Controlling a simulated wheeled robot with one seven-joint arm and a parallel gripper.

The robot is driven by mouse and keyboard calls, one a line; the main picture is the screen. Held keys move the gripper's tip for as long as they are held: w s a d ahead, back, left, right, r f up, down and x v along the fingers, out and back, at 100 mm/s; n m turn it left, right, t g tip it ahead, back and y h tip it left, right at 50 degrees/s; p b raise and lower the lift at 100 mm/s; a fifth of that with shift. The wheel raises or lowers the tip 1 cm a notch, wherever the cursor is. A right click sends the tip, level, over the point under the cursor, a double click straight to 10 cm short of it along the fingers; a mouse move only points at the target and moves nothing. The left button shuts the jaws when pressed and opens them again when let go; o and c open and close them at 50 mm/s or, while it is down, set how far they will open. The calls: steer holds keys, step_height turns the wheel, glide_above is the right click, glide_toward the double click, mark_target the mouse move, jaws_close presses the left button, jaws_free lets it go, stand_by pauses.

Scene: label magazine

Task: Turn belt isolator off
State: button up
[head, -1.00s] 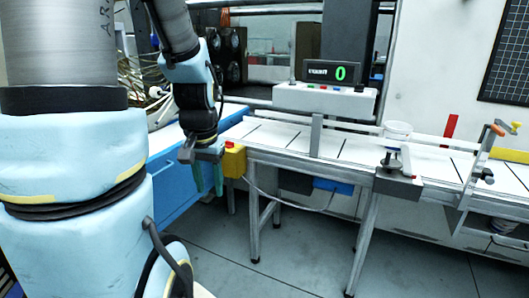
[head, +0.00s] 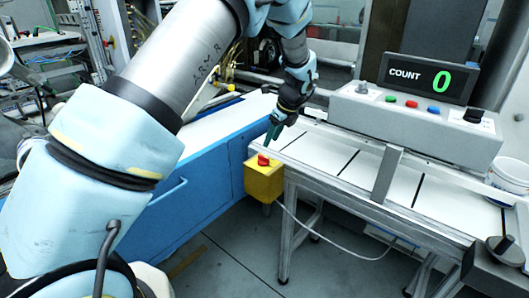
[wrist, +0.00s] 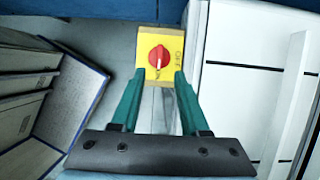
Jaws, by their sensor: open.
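The belt isolator is a yellow box (head: 264,183) with a red rotary knob (head: 263,160) on top, at the near left end of the conveyor. In the wrist view the red knob (wrist: 159,56) sits on the yellow face, with a printed OFF to its right. A pale mark on the knob points roughly downward in that picture, not toward OFF. My gripper (head: 272,133) hangs above and beyond the box in the head view. In the wrist view its green fingers (wrist: 160,76) are apart and empty, just short of the knob and not visibly touching it.
The white conveyor (head: 335,177) with black bars runs right of the isolator. A grey panel (head: 410,118) with coloured buttons and a COUNT display (head: 431,77) reading 0 stands behind it. A blue cabinet (head: 205,185) is to the left. A white tub (head: 507,182) is at far right.

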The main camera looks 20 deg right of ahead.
mark_target(265, 157)
steer(key=p+x, duration=0.2)
steer(key=x, duration=0.6)
steer(key=shift+f, duration=0.15)
jaws_close()
stand_by(0.3)
